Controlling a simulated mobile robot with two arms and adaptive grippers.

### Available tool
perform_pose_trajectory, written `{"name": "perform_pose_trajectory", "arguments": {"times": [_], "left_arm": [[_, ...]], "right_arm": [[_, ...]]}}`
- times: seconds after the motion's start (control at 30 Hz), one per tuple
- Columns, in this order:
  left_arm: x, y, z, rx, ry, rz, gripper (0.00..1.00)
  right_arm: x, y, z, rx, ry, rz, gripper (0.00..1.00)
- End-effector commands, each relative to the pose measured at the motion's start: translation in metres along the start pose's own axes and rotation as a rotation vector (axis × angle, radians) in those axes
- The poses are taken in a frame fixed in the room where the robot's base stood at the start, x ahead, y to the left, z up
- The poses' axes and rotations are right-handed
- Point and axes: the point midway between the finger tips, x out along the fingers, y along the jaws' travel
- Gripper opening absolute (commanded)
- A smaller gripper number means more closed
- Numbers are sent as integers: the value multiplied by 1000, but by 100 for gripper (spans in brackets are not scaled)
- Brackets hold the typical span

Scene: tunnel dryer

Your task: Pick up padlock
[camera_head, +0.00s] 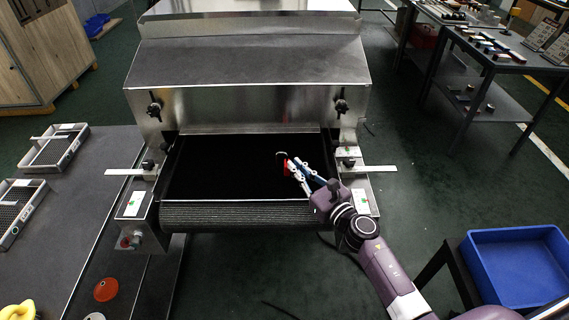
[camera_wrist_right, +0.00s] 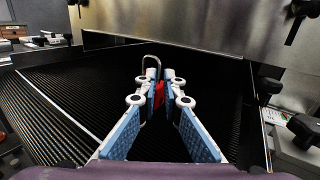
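The padlock (camera_head: 287,164) has a red body and a silver shackle. It is at the right part of the black conveyor belt, at the tips of my right gripper (camera_head: 297,163). In the right wrist view, the red body of the padlock (camera_wrist_right: 159,95) fills the narrow gap between the fingers of my right gripper (camera_wrist_right: 161,80). Its shackle stands up beyond the left finger. The fingers are drawn close on the body and hide part of it. I see no clear gap between padlock and belt. My left gripper is not in view.
The black belt (camera_head: 225,175) is otherwise empty and runs under the steel dryer hood (camera_head: 250,65). Steel side brackets with knobs flank the belt. A blue bin (camera_head: 515,268) stands at the lower right. A grey table (camera_head: 90,205) with trays is on the left.

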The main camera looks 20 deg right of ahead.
Motion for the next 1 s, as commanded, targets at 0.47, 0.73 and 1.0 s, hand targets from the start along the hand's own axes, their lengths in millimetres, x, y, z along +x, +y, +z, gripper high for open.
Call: {"name": "perform_pose_trajectory", "arguments": {"times": [0.47,0.73,1.0], "left_arm": [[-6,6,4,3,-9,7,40],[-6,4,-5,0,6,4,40],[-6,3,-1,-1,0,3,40]], "right_arm": [[52,2,-2,4,-1,-1,7],[53,1,-3,3,-1,-1,6],[52,1,-3,3,0,-1,0]]}}
